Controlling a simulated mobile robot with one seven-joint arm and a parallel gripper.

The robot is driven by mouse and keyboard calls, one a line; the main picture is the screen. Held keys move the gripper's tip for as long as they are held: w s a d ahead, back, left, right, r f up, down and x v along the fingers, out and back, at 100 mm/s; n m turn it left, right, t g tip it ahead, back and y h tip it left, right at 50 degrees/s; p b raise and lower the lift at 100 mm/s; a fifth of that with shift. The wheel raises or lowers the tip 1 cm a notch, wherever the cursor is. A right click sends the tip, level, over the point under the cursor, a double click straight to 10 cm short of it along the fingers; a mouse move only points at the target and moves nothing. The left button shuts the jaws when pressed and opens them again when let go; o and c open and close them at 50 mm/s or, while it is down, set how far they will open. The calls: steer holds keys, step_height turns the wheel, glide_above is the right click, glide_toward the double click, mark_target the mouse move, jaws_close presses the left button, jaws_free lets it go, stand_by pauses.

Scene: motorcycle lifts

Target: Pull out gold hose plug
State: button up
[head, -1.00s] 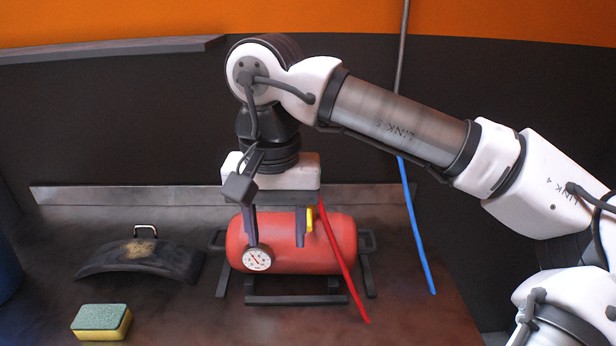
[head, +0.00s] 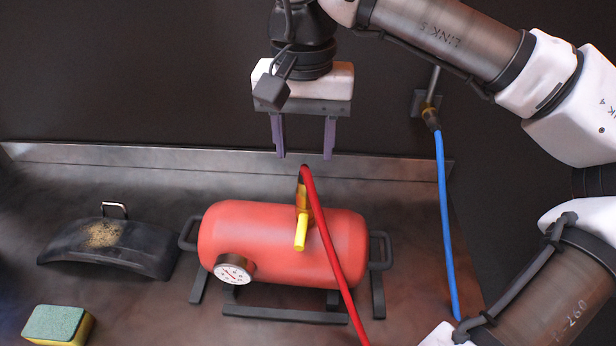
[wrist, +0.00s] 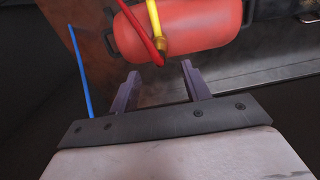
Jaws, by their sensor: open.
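A gold fitting (head: 303,200) with a yellow lever (head: 301,232) sits on top of a red tank (head: 232,228). A red hose (head: 322,235) meets the fitting and hangs down over the tank's front. In the wrist view the yellow lever (wrist: 152,12) and red hose (wrist: 134,28) show just beyond the fingers. A second gold fitting (head: 431,118) joins a blue hose (head: 446,215) to the wall pipe at the right. My gripper (head: 304,154) is open and empty, appearing above the red hose's top end, apart from it. It also shows in the wrist view (wrist: 160,70).
A dark curved piece (head: 130,252) with a metal loop lies left of the tank. A green and yellow sponge (head: 57,324) is at the front left. A raised ledge (head: 200,163) runs along the bench's back. A dial gauge (head: 233,272) faces front on the tank.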

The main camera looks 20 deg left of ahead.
mark_target(305, 174)
steer(key=shift+s, duration=0.15)
step_height(305, 174, down, 9)
steer(key=b, duration=0.7)
steer(key=shift+c, duration=0.2)
stand_by(1.0)
jaws_close()
steer(key=shift+r, duration=0.1)
steer(key=shift+r+p, duration=2.35)
steer(key=shift+r, duration=0.6)
